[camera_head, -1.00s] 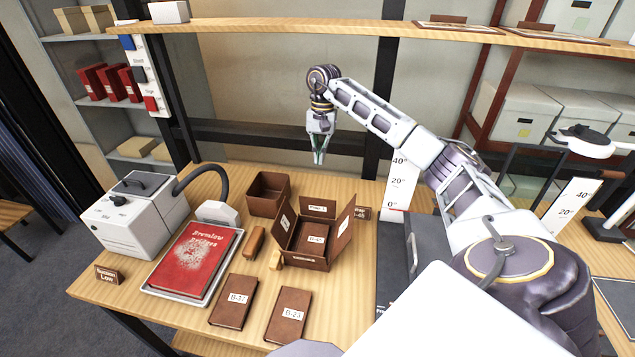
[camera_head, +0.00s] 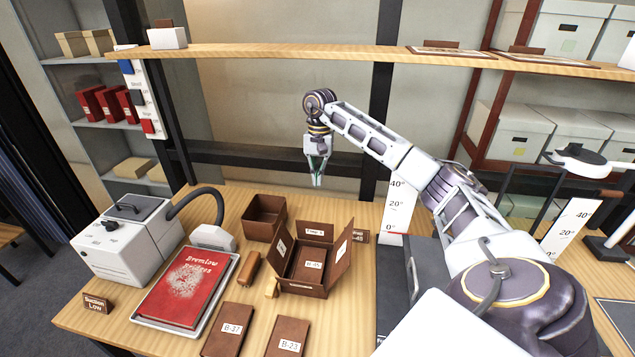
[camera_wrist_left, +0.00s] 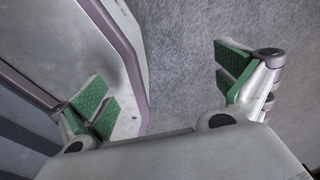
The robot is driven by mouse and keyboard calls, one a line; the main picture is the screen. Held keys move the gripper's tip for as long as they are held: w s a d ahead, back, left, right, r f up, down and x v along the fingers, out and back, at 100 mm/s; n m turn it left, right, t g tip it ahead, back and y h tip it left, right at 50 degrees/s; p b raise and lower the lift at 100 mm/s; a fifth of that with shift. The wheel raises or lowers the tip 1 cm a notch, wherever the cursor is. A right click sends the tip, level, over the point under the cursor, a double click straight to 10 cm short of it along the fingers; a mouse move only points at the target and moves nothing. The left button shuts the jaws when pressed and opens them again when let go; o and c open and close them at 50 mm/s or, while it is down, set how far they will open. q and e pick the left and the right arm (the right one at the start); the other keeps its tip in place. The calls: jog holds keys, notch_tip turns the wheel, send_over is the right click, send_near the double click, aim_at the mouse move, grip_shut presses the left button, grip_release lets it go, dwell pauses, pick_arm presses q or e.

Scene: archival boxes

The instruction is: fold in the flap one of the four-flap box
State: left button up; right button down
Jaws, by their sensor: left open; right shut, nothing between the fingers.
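The four-flap box (camera_head: 303,290) stands open on the wooden table in the head view, with a brown book labelled B-45 (camera_head: 311,266) lying inside. Its flaps stand up: a far one with a label (camera_head: 315,231), a left one (camera_head: 282,248) and a right one (camera_head: 342,246); the near side is low. My right gripper (camera_head: 316,184) is shut and empty, pointing down above and behind the box, apart from it. My left gripper (camera_wrist_left: 165,95) shows only in the left wrist view, open and empty over grey floor and a pale panel.
An open brown box (camera_head: 264,230) stands behind left. Books labelled B-37 (camera_head: 230,330) and B-23 (camera_head: 288,335) lie in front. A red book (camera_head: 187,285) rests on a tray beside a white machine (camera_head: 125,250). A shelf (camera_head: 300,46) crosses above the right gripper.

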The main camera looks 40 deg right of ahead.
jog(key=f, duration=0.2)
pick_arm(q)
jog(key=shift+w+d+r+p, duration=0.25)
jog(key=shift+d+r+p, duration=0.2)
jog(key=shift+d, duration=0.05)
jog(key=shift+w+d+r+p, duration=0.2)
jog(key=shift+d+r+p, duration=0.2)
jog(key=shift+d, duration=0.05)
pick_arm(e)
send_over(315, 232)
jog(key=w+d, duration=0.2)
notch_tip(315, 232, down, 8)
jog(key=shift+w+r, duration=0.15)
jog(key=shift+r, duration=0.1)
pick_arm(q)
jog(key=shift+s+f, duration=0.1)
jog(key=shift+s, duration=0.35)
